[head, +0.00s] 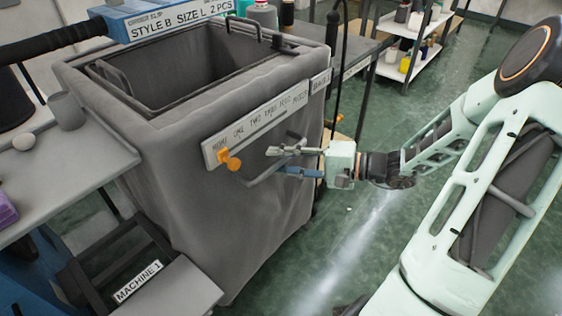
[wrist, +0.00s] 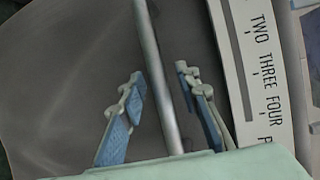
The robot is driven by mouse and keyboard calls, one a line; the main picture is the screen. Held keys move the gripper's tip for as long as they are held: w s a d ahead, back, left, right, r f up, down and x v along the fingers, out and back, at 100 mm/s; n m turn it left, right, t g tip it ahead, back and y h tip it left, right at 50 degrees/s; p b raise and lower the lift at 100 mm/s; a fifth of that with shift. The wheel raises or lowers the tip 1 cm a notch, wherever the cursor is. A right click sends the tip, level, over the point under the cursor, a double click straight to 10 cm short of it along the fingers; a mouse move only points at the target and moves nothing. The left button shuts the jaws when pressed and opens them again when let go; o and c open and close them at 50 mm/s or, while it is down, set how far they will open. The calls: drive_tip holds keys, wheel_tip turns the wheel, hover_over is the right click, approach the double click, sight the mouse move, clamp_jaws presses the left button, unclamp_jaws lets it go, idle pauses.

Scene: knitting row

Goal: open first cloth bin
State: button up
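The grey cloth bin (head: 190,205) stands open-topped in the middle of the head view, its front facing my arm. A grey bar handle (head: 256,180) sticks out from its front, below a white label strip (head: 222,147). My gripper (head: 279,160) is at the handle, with its fingers apart. In the wrist view, the handle bar (wrist: 163,95) runs between the two open fingers of my gripper (wrist: 160,73), with a gap on both sides. The fingers do not visibly touch the bar.
An orange knob (head: 230,160) sits at the strip's left end, close to the handle. A grey table (head: 95,155) is left of the bin, with a "Machine 1" sign (head: 138,281) below. A white shelf cart (head: 407,45) stands behind. The green floor at right is mostly clear.

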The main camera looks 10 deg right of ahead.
clamp_jaws()
drive_tip(key=shift+d, duration=0.1)
idle(0.4)
